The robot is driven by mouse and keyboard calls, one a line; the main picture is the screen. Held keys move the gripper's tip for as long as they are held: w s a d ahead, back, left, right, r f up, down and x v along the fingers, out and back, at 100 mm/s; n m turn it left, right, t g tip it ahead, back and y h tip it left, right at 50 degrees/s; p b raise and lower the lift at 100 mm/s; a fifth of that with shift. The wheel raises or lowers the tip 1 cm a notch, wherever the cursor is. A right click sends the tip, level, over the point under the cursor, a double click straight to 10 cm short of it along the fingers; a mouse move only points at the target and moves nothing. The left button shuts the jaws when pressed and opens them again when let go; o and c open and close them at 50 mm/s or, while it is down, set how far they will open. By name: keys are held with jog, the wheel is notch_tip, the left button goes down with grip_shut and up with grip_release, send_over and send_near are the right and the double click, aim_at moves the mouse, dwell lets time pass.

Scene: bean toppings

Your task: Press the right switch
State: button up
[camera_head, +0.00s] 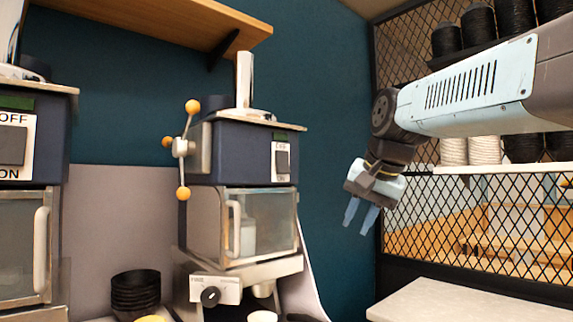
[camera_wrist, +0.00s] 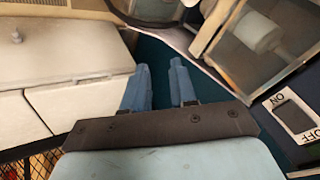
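The right switch (camera_head: 283,162) is a dark grey rocker on a white plate on the front of the right navy machine (camera_head: 230,152). A switch (camera_wrist: 293,116) on a white plate marked "ON" also shows at the right edge of the wrist view. My gripper (camera_head: 359,222) hangs to the right of the right machine, lower than its switch and apart from it, fingers pointing down. In the wrist view my gripper's (camera_wrist: 160,75) two blue fingers are apart with nothing between them. A larger OFF/ON switch (camera_head: 12,145) is on the left machine.
The right machine has a lever with orange knobs (camera_head: 183,193) and a glass-fronted box (camera_head: 270,225) below. Black bowls (camera_head: 136,290) are stacked between the machines. A black mesh partition (camera_head: 480,220) with shelves stands at right, above a pale counter (camera_head: 440,305). Space between gripper and machine looks clear.

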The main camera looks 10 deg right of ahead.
jog(key=w+a+r+m+y, duration=0.1)
jog(key=w+r, duration=0.2)
jog(key=r, duration=0.3)
jog(key=w+a+r+m+y, duration=0.1)
jog(key=w+a+r+m, duration=0.1)
jog(key=w+r, duration=0.2)
jog(key=w+a+r+m, duration=0.1)
jog(key=w+r, duration=0.3)
jog(key=r, duration=0.5)
jog(key=shift+w+a+r+m+t+y, duration=0.3)
jog(key=shift+r+m+y, duration=0.1)
jog(key=shift+m, duration=0.3)
grip_shut()
